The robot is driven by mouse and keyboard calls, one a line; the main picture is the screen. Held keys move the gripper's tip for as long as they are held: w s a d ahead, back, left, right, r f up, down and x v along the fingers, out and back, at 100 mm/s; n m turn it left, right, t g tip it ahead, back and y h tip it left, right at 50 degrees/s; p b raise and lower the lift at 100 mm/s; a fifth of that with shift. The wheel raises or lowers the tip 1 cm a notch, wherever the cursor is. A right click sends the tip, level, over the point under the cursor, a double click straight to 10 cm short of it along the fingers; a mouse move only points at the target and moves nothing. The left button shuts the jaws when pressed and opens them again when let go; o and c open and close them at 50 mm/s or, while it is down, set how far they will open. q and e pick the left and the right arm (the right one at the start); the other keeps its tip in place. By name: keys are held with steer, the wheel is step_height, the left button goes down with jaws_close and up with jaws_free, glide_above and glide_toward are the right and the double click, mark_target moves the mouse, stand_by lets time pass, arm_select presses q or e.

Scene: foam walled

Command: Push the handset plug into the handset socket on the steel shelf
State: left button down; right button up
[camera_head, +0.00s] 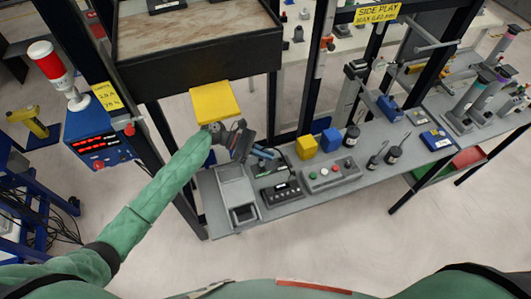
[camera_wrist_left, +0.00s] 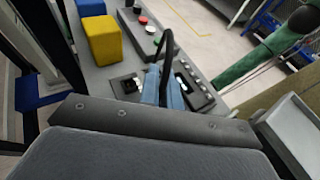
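My left gripper (camera_head: 268,153) reaches in from the left over the steel shelf (camera_head: 220,222). Its two blue fingers show in the left wrist view (camera_wrist_left: 164,88), close together with a dark piece between them. This looks like the handset plug (camera_wrist_left: 163,72), with a black cable looping up from it; the plug itself is mostly hidden. The fingers are above the shelf. A small dark square fitting with an opening, which looks like the handset socket (camera_wrist_left: 128,86), lies beside the fingers in the wrist view, apart from them. My right gripper is not in view.
A grey tray (camera_head: 232,172) and a black button panel (camera_head: 281,196) are near the gripper. A yellow block (camera_head: 306,147), a blue block (camera_head: 330,140) and a button box (camera_head: 332,175) stand to the right. A black post (camera_head: 158,140) rises left of the shelf.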

arm_select(q)
steer(key=shift+f, duration=0.55)
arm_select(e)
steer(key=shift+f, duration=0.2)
arm_select(q)
steer(key=c, duration=1.5)
jaws_free()
steer(key=shift+c, duration=0.2)
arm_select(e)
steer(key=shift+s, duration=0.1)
